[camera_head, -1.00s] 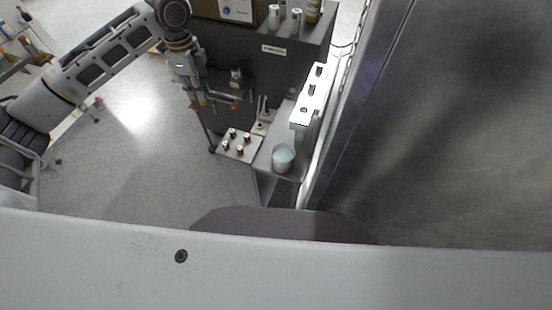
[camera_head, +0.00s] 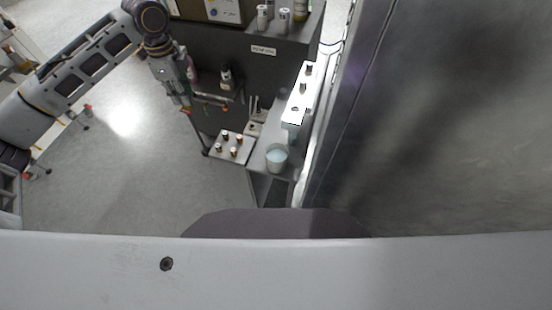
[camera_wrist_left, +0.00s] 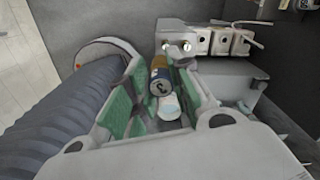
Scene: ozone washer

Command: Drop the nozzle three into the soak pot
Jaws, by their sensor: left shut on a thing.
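My left gripper (camera_head: 186,109) hangs in the left half of the head view, left of the nozzle tray. In the left wrist view its green-padded fingers (camera_wrist_left: 155,105) are shut on a small cylinder with a gold-brown side and dark end, taken as the nozzle (camera_wrist_left: 160,80). No number is readable on it. A pale round piece shows just below it; I cannot tell what it is. The soak pot (camera_head: 277,157), a pale cup with light blue-green contents, stands on a grey shelf, to the right of and apart from the gripper. My right gripper is not in view.
A tray (camera_head: 214,149) with several small upright nozzles lies left of the pot. A white rack (camera_head: 294,111) with dark pegs stands behind it. A dark cabinet (camera_head: 280,72) carries bottles and a box. A large metal surface (camera_head: 450,120) fills the right. Floor at left is open.

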